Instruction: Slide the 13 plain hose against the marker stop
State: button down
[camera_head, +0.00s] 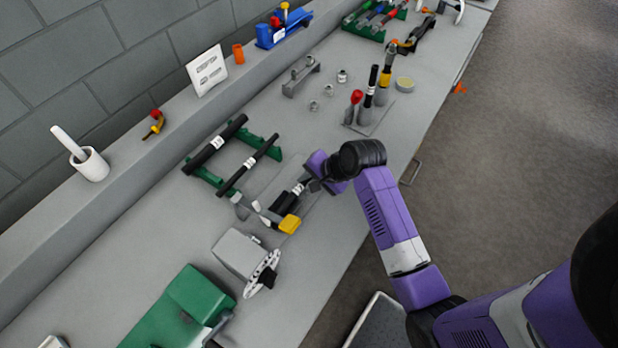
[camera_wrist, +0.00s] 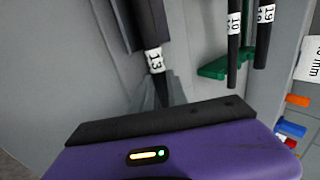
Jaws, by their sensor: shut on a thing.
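The black hose labelled 13 (camera_wrist: 154,62) stretches away from my gripper (camera_wrist: 165,95) in the wrist view. Its white label shows in the head view (camera_head: 298,189). My gripper (camera_head: 309,184) is shut on the hose near its labelled part, low over the bench. The far end of the hose meets a dark block (camera_head: 284,204) beside a yellow part (camera_head: 289,224) and a grey lever, probably the marker with its stop. I cannot tell whether the hose end touches the stop. My fingers and wrist hide the hose's near end.
A green rack (camera_head: 206,178) holds hoses labelled 10 (camera_wrist: 234,25) and 19 (camera_wrist: 265,14). A grey box (camera_head: 238,252) and a green machine (camera_head: 180,308) stand nearer. Tools in a grey holder (camera_head: 370,115) stand beyond my gripper.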

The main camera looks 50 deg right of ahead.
aim_at(293, 199)
jog(key=shift+a+p, duration=0.95)
jog(key=shift+a, duration=0.85)
jog(key=shift+a, duration=0.55)
jog(key=shift+s+a+f+p, duration=0.1)
jog(key=shift+a+p, duration=0.2)
jog(key=shift+a, duration=0.35)
jog(key=c, duration=1.2)
grip_release()
jog(key=shift+c, duration=0.2)
jog(key=shift+f, duration=0.1)
jog(key=d+v, duration=0.2)
jog(key=v, duration=0.6)
jog(key=shift+r+b, duration=0.25)
jog(key=shift+b, duration=0.05)
